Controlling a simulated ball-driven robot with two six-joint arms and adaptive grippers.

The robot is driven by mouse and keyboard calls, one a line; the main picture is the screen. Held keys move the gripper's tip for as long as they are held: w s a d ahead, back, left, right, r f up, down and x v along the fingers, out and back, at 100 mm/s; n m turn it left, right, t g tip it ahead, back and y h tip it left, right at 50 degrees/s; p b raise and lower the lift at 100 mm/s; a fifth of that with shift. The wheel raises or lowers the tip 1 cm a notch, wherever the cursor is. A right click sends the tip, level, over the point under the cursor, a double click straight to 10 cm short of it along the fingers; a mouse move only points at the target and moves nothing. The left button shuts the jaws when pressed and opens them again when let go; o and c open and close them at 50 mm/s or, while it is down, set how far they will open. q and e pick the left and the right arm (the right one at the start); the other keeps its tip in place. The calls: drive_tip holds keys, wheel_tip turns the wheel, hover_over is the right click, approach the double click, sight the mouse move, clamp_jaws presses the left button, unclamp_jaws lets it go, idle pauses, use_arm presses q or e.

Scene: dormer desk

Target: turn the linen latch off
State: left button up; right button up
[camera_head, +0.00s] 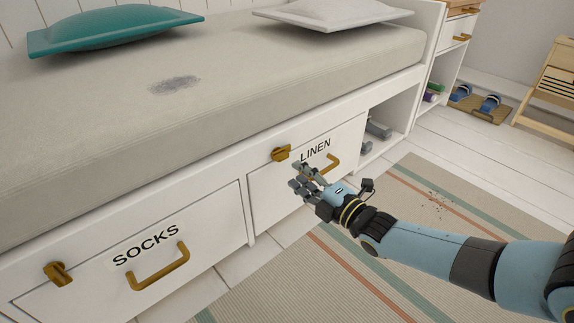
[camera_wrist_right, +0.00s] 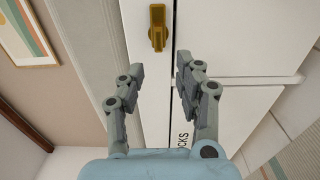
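The brass linen latch (camera_head: 280,153) sits at the upper edge of the linen drawer (camera_head: 262,190), left of the LINEN label (camera_head: 315,149). My right gripper (camera_head: 297,178) is just below and in front of this latch, apart from it, with the drawer behind. In the right wrist view its fingers (camera_wrist_right: 158,78) are spread with nothing between them. A brass latch (camera_wrist_right: 158,27) shows beyond the fingertips there; I cannot tell which of the two latches it is. A partly hidden label (camera_wrist_right: 183,140) reads like the end of SOCKS. My left gripper is not in view.
The linen drawer's brass handle (camera_head: 328,164) is right of my right gripper. The socks drawer (camera_head: 215,222) at left has its own latch (camera_head: 59,272) and handle (camera_head: 160,270). The cushioned bench top (camera_head: 230,80) overhangs the drawers. A striped rug (camera_head: 330,280) covers the floor in front.

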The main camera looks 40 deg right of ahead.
drive_tip(key=s, duration=0.5)
drive_tip(key=shift+d, duration=0.2)
